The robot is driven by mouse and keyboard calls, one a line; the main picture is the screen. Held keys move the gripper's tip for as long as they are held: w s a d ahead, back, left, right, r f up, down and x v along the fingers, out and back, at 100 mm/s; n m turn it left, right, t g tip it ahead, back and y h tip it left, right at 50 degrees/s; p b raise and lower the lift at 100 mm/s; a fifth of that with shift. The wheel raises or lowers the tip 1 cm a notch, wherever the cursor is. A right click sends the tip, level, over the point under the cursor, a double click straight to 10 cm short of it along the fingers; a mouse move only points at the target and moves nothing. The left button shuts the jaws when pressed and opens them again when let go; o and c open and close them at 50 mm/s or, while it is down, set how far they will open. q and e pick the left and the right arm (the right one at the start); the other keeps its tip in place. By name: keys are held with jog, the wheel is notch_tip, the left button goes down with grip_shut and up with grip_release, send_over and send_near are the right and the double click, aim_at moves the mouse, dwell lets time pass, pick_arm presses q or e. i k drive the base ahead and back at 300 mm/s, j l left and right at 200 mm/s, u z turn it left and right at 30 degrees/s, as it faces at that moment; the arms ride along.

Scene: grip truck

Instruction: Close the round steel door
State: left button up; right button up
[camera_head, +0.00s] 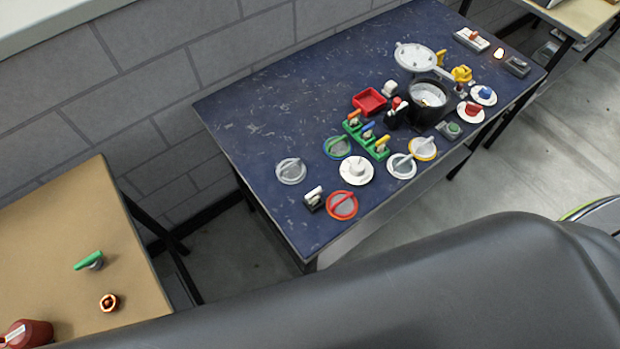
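The round steel door (416,57) is a pale grey disc with a bar-like arm at its right side. It stands open behind a black round vessel (428,116) on the blue table. The vessel's mouth faces up and shows a bright metallic inside. The door is beside the mouth, not over it. Neither of my grippers is in view.
The blue table (262,120) holds a red tray (369,101), a green stand with several levers (367,138), several round dials and small switches around the vessel. A brown table (50,235) stands at the left. The blue table's left part is bare.

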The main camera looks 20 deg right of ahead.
aim_at(424, 56)
jog(key=i+l+u, duration=0.3)
jog(key=l, duration=1.7)
jog(key=l+u, duration=0.3)
jog(key=l, duration=1.7)
jog(key=j, duration=0.65)
